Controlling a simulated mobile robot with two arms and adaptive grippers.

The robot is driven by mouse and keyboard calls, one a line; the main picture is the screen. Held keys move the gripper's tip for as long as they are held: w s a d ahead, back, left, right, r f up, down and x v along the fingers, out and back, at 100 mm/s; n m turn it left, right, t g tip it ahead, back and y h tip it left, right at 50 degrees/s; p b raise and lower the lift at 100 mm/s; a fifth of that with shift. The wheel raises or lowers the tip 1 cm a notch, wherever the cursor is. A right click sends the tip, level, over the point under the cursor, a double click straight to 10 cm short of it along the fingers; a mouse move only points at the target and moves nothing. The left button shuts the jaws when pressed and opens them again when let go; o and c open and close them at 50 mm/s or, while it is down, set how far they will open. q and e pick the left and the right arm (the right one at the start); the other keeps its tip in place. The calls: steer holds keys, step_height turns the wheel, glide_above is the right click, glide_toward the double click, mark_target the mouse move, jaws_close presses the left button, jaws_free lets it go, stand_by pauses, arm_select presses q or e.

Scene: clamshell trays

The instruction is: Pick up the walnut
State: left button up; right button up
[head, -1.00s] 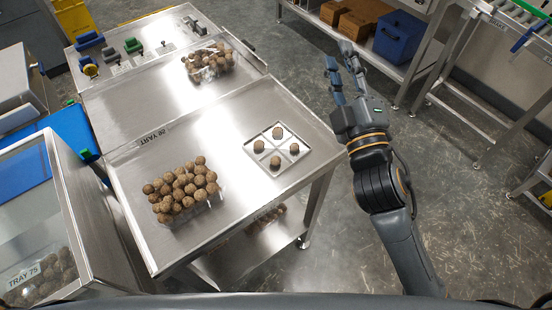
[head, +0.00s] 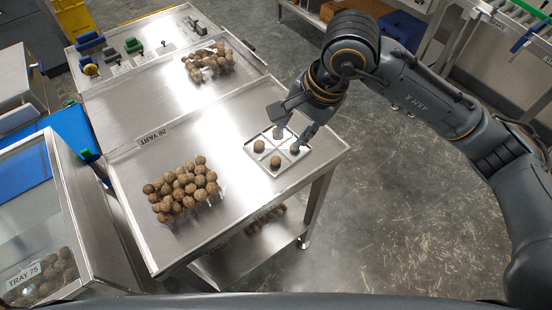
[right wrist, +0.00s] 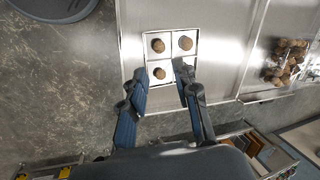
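A small square white tray (head: 270,168) with four compartments lies on the steel table. Brown walnuts show in three of them in the head view: left walnut (head: 259,146), front walnut (head: 276,162) and right walnut (head: 295,148). The back compartment is covered by a finger of my right gripper (head: 288,139). In the right wrist view the tray (right wrist: 171,32) also shows three walnuts, and a finger covers the fourth compartment. My right gripper (right wrist: 160,68) is open and empty, its fingers spread above the tray. My left gripper is not in view.
A clear clamshell full of walnuts (head: 183,187) stands on the table, left of the small tray. Another clamshell of walnuts (head: 207,62) is farther back. A glass-topped bin labelled TRAY 75 (head: 80,262) is at left. The tabletop (head: 225,120) between is clear.

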steer(key=p, duration=0.1)
glide_above(277, 160)
steer(key=s+d, duration=0.1)
steer(key=d, duration=0.1)
steer(key=f, duration=0.8)
steer(key=shift+a, duration=0.25)
steer(key=p+x, duration=0.2)
steer(key=x, duration=0.3)
steer(key=shift+w+d, duration=0.1)
steer(key=shift+d, duration=0.05)
steer(key=shift+f, duration=0.35)
steer(key=shift+c, duration=1.8)
steer(key=shift+c, duration=0.2)
